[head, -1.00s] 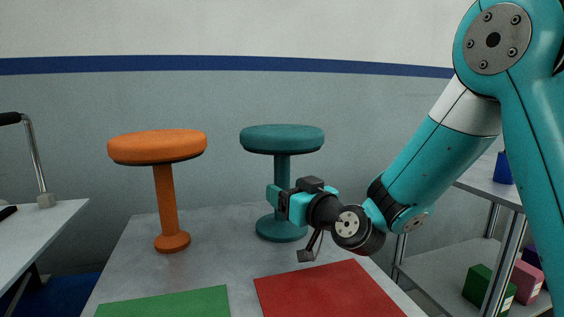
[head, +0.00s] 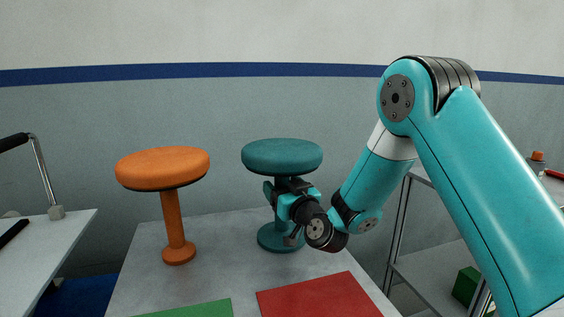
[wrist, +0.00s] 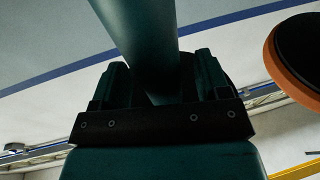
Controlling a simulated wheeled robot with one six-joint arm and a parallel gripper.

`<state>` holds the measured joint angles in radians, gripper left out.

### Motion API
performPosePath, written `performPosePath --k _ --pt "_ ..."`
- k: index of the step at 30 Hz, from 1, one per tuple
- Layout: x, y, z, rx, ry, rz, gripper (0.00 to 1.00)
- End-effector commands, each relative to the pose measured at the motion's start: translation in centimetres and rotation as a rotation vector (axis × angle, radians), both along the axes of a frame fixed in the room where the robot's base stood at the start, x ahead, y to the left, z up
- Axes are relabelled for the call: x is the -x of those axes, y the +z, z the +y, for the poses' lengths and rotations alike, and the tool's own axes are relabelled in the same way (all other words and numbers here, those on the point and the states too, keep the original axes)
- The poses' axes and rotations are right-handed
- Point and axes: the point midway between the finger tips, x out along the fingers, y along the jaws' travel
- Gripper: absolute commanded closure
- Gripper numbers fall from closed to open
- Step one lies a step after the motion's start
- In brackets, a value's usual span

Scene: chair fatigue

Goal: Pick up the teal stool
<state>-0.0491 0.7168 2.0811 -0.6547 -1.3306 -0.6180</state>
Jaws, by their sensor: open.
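The teal stool (head: 282,157) stands upright on the grey table, with a round seat, a thin post and a round base. My gripper (head: 277,190) is at the upper part of its post, just under the seat. In the wrist view the stool's post (wrist: 138,35) runs down between the two open fingers of my gripper (wrist: 155,85), one on each side. I cannot tell whether either finger touches the post. Part of the post is hidden behind my gripper in the head view.
An orange stool (head: 163,168) stands to the left on the same table (head: 215,262); its seat also shows in the wrist view (wrist: 292,55). A red mat (head: 318,297) and a green mat (head: 195,309) lie at the front. A shelf with a green box (head: 466,286) is at right.

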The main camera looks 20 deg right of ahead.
Motion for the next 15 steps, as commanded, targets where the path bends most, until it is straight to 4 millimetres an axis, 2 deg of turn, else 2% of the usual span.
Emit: performPosePath --k 10,11,15 --pt "-0.52 -0.04 0.10 0.001 0.000 0.000 0.31" --pt "-0.52 -0.04 0.10 0.001 0.000 0.000 0.33" --pt "-0.51 -0.03 0.10 0.001 0.000 0.000 0.65"
